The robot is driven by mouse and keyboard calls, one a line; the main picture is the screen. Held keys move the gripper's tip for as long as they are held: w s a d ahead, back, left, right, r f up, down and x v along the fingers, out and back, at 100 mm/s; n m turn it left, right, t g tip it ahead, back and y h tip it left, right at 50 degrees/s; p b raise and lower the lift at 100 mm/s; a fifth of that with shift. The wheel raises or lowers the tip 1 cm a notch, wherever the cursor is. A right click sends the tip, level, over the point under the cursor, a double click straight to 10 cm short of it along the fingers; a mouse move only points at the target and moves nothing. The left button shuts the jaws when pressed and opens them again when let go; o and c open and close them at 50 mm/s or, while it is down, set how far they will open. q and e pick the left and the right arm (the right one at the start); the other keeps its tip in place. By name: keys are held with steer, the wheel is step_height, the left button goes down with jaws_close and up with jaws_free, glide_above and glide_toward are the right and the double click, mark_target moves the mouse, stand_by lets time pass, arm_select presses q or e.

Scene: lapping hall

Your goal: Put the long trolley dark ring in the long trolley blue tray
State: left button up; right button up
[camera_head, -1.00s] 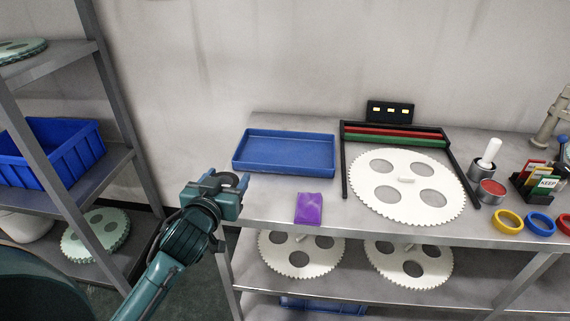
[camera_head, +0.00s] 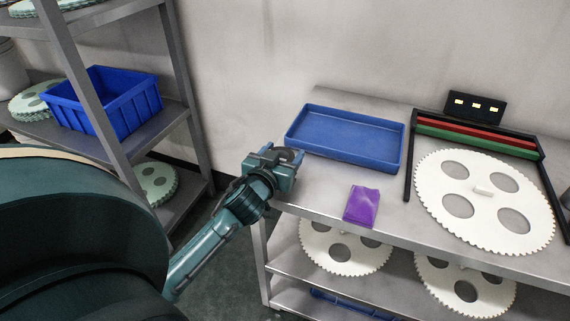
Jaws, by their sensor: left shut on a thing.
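The blue tray (camera_head: 345,138) lies flat on the grey metal trolley top, near its left end, and looks empty. My left gripper (camera_head: 287,156) is at the left edge of the trolley top, just in front of the tray's near left corner. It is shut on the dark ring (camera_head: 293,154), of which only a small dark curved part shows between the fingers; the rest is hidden. The ring is outside the tray. My right gripper is not in view.
A purple packet (camera_head: 361,206) lies in front of the tray. A white toothed disc (camera_head: 484,222) and a black frame with red and green bars (camera_head: 480,137) are to the right. A shelf rack at left holds a blue crate (camera_head: 104,101).

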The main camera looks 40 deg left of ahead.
arm_select(q)
steer(key=shift+f+b, duration=0.35)
steer(key=shift+f, duration=1.2)
steer(key=o, duration=1.2)
steer(key=shift+r, duration=0.1)
